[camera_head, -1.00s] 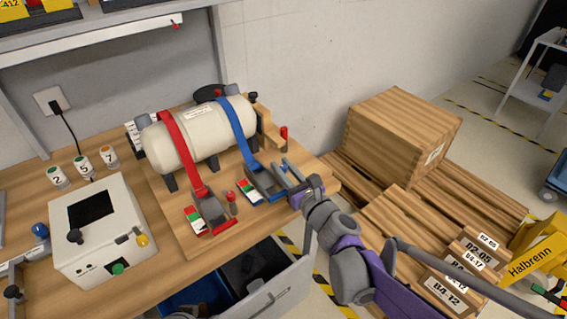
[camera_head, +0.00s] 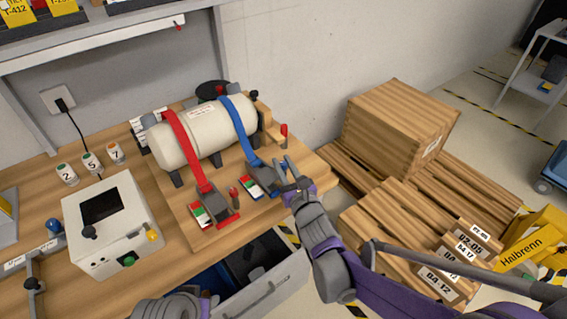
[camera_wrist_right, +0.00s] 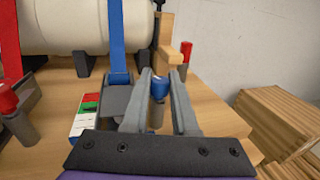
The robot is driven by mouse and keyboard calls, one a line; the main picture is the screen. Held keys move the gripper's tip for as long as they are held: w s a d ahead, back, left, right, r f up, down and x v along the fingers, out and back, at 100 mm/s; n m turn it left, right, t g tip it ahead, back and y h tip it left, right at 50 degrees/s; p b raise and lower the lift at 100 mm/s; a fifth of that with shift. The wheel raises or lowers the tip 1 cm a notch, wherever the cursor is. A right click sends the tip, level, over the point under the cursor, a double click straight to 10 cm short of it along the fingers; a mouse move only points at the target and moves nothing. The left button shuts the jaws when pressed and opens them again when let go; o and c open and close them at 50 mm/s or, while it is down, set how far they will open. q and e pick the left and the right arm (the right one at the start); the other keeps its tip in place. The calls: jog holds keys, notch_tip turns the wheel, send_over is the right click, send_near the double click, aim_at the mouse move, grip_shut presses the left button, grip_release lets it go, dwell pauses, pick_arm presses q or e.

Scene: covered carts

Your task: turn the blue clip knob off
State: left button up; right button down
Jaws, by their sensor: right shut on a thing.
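The blue strap (camera_head: 238,124) runs over the white tank (camera_head: 205,130) down to the blue clip (camera_head: 266,174) on the wooden board. A green, white and red label (camera_head: 250,188) lies beside the clip; it also shows in the wrist view (camera_wrist_right: 87,112). The blue knob (camera_wrist_right: 159,86) stands on a grey post in the right wrist view. My right gripper (camera_head: 284,164) has its fingers on either side of the knob and is shut on it. My left gripper is out of view.
The red clip (camera_head: 214,207) with its own knob (camera_head: 234,196) sits left of the blue one. A red-topped post (camera_head: 284,132) stands behind. A grey control box (camera_head: 110,222) is at left, an open drawer (camera_head: 265,285) below, and pallets with a crate (camera_head: 400,130) at right.

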jog(key=c, duration=0.7)
grip_release()
jog(key=shift+s, duration=0.1)
jog(key=v, duration=1)
jog(key=shift+s+d+r, duration=0.1)
jog(key=shift+s+d, duration=0.05)
jog(key=shift+s, duration=0.15)
